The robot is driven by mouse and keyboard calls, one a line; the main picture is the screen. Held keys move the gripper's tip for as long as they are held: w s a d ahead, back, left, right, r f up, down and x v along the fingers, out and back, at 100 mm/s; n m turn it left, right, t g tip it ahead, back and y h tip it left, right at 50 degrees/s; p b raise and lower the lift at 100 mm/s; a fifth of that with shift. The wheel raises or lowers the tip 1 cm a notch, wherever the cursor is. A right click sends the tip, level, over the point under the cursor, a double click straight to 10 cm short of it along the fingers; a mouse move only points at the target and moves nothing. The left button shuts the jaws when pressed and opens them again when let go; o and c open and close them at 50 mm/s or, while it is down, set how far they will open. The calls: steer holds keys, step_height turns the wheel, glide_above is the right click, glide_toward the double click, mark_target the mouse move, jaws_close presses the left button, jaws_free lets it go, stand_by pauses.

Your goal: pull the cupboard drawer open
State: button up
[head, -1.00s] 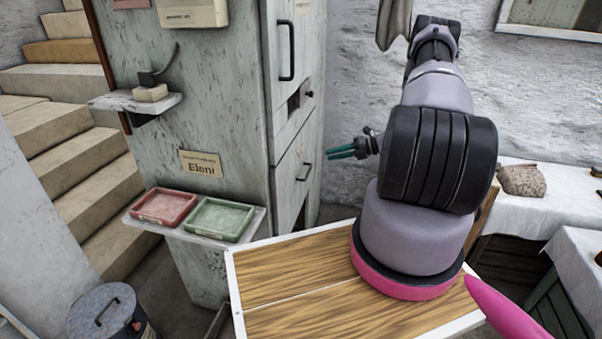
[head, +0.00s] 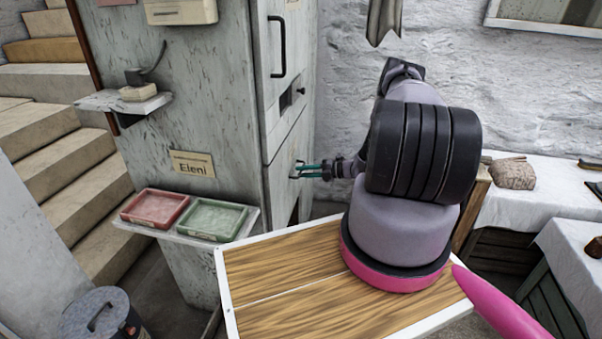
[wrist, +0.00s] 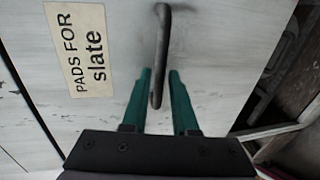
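The cupboard (head: 235,125) is tall, grey and worn. Its lower front panel, the drawer front (head: 277,188), has a dark bar handle, and the wrist view shows this pale front (wrist: 215,45) with a "PADS FOR slate" label (wrist: 80,50). The drawer looks flush with the cupboard. My gripper (head: 298,170) is at the handle, reaching in from the right. In the wrist view its green fingers (wrist: 159,74) stand apart, one on each side of the dark handle (wrist: 162,45). Small gaps seem to show beside the handle; contact is unclear.
A ledge on the cupboard's left side holds a red tray (head: 155,207) and a green tray (head: 213,219). A metal bin (head: 100,315) stands at lower left, stairs (head: 45,150) behind. A cloth-covered table (head: 515,210) is at right. My wooden-topped base is in front.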

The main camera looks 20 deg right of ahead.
steer(key=shift+w+a+f, duration=0.1)
steer(key=shift+w+a, duration=0.25)
steer(key=shift+a, duration=0.15)
jaws_close()
stand_by(1.2)
